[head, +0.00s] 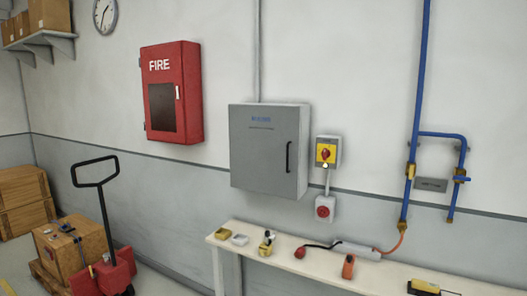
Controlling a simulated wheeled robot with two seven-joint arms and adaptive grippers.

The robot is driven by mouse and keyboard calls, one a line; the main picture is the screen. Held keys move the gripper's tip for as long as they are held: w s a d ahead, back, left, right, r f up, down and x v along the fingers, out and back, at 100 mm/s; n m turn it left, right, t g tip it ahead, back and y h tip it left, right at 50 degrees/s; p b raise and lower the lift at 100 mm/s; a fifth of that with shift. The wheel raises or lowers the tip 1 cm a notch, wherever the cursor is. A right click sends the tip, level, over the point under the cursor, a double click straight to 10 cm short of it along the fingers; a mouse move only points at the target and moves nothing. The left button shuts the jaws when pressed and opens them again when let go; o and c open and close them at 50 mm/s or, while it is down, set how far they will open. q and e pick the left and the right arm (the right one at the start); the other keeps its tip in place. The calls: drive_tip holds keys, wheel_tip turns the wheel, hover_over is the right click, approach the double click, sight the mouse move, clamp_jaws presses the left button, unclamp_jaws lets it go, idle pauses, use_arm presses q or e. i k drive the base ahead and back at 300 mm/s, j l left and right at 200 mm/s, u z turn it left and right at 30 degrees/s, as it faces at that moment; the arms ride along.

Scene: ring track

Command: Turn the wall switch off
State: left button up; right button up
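The wall switch (327,152) is a small grey box with a yellow plate and a red knob, mounted on the wall just right of a grey electrical cabinet (268,150). A small pale round spot shows at the lower edge of its yellow plate. A conduit runs down from it to a grey box with a round red part (324,208). The knob's exact setting is too small to read. Neither of my grippers is in view.
A narrow pale bench (285,262) with several small tools stands below the switch. A red pallet jack (103,270) with a wooden crate (72,248) is at left. A red fire cabinet (171,92) and blue pipes (417,110) are on the wall.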

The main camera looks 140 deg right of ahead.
sight(325, 153)
drive_tip(key=k+z, duration=0.15)
drive_tip(key=z, duration=4.85)
drive_tip(key=i+j+u, duration=0.2)
drive_tip(key=i, duration=0.25)
drive_tip(key=j, duration=0.1)
